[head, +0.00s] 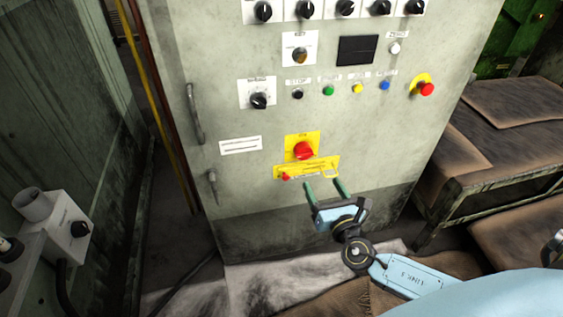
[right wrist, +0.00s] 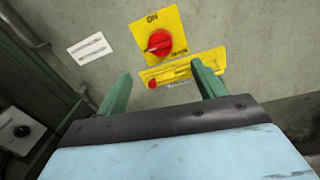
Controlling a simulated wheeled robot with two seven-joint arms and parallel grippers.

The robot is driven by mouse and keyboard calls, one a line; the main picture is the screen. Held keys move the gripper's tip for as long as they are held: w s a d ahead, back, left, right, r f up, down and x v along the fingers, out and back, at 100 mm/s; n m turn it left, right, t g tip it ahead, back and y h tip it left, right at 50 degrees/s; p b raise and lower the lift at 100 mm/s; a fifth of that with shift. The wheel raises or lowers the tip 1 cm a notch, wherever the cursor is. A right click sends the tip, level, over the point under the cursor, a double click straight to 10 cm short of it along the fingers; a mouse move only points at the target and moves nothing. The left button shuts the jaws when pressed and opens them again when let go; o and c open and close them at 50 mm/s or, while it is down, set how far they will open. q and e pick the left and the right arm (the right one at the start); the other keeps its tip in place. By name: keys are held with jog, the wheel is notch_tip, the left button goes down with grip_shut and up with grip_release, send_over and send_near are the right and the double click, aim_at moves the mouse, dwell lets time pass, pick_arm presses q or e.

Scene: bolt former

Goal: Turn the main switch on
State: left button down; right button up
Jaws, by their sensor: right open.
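The main switch is a red rotary knob (head: 303,151) on a yellow plate (head: 292,139), low on the grey cabinet front. In the right wrist view the red knob (right wrist: 159,42) sits on its yellow plate, with "ON" at the top and more lettering at the lower right. Its pale pointer points left, away from "ON". A yellow strip (head: 318,166) with a small red part is just below it. My right gripper (head: 325,188) is open and empty, below and slightly right of the knob, apart from it. Its green fingers (right wrist: 163,88) point toward the panel. My left gripper is not in view.
The cabinet (head: 237,176) carries a row of buttons, a red emergency button (head: 427,89) and several black knobs above the switch. A handle (head: 194,114) is on its left edge. A bench with brown pads (head: 520,100) stands at right. A grey box (head: 67,229) is at left.

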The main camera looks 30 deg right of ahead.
aim_at(306, 155)
jog(key=w, duration=0.3)
jog(key=w+d+b, duration=0.1)
jog(key=w, duration=0.3)
jog(key=w+b, duration=0.1)
jog(key=w, duration=0.3)
jog(key=shift+d+f, duration=0.1)
jog(key=shift+d, duration=0.3)
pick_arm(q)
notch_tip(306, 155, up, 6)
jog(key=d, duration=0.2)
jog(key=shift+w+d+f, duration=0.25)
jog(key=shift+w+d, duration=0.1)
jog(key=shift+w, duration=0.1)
pick_arm(e)
jog(key=shift+w+d, duration=0.1)
jog(key=shift+w, duration=0.65)
jog(key=c, duration=0.9)
